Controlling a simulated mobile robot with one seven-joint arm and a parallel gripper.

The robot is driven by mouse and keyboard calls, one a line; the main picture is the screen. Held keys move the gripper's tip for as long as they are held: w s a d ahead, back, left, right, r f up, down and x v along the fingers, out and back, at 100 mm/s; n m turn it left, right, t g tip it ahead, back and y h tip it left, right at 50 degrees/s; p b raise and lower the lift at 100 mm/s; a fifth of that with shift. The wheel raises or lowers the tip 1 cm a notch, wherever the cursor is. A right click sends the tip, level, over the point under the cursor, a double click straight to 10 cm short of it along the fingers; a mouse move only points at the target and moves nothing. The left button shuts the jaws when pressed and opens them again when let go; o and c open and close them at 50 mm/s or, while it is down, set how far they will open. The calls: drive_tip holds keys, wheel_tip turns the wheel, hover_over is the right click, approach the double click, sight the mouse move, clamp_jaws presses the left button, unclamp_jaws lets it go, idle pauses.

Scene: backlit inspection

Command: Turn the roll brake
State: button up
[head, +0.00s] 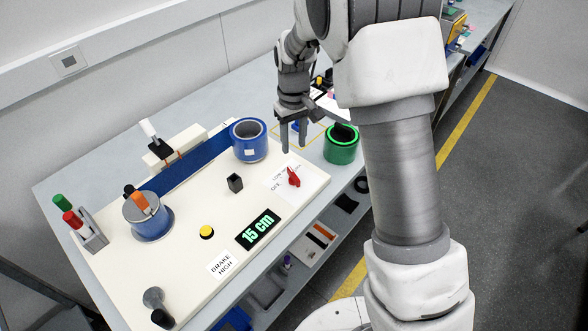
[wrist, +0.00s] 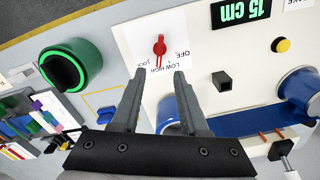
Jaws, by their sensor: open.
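The roll brake appears to be the red knob (head: 293,177) on a white label plate (wrist: 134,36) at the right end of the cream board. In the wrist view the red knob (wrist: 160,47) lies just beyond my fingertips, roughly centred between them. The plate reads OFF, LOW, HIGH and LOCK; the knob's near end lies toward HIGH, but I cannot tell which end is its pointer. My gripper (head: 293,148) is open and empty above the board, apart from the knob. Its two fingers also show in the wrist view (wrist: 160,71). A card (head: 222,264) reads BRAKE HIGH.
The display (head: 258,229) reads 15 cm, near a yellow button (head: 206,232) and a black block (head: 235,183). Blue web runs left to another roll (head: 147,217).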

sight(294, 174)
wheel_tip(294, 174, down, 11)
drive_tip(key=shift+f, duration=0.2)
drive_tip(key=shift+c, duration=0.3)
clamp_jaws()
